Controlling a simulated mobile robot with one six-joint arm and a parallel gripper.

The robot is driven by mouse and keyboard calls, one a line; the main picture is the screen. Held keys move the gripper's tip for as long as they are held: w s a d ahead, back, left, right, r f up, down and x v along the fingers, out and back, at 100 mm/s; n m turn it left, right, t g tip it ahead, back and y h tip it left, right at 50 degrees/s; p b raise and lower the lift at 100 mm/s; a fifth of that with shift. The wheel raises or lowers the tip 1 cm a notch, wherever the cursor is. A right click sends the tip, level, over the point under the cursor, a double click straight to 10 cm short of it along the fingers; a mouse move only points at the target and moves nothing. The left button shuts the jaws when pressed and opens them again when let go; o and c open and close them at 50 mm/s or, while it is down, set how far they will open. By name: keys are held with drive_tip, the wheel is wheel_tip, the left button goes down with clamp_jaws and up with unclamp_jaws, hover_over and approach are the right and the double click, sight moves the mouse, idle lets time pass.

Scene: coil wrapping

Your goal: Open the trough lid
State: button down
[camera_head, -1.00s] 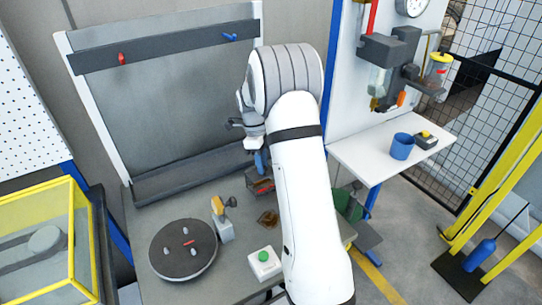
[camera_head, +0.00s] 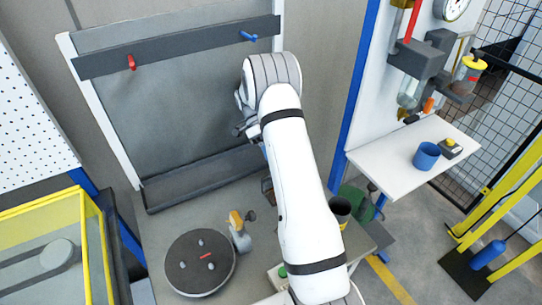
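A long dark grey trough-like ledge (camera_head: 205,178) runs along the foot of the large grey back panel (camera_head: 180,110). I cannot tell for sure which part is the trough lid or whether it is open. My gripper (camera_head: 243,130) is small and dark at the far end of my white arm, in front of the panel's right part and above the ledge's right end. My arm hides much of the area around it. The fingers are too small and partly hidden to show whether they are open.
A round dark turntable (camera_head: 200,262) and an orange-topped grey device (camera_head: 240,230) stand on the bench. A dark cup (camera_head: 340,208) is right of my arm. A white shelf (camera_head: 400,175) holds a blue cup (camera_head: 426,156). A yellow-framed case (camera_head: 60,255) stands at left.

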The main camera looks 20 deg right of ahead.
idle(0.3)
drive_tip(key=c, duration=1.2)
unclamp_jaws()
drive_tip(key=shift+r, duration=0.1)
wheel_tip(320, 180, up, 10)
drive_tip(key=p, duration=0.5)
drive_tip(key=shift+f, duration=0.2)
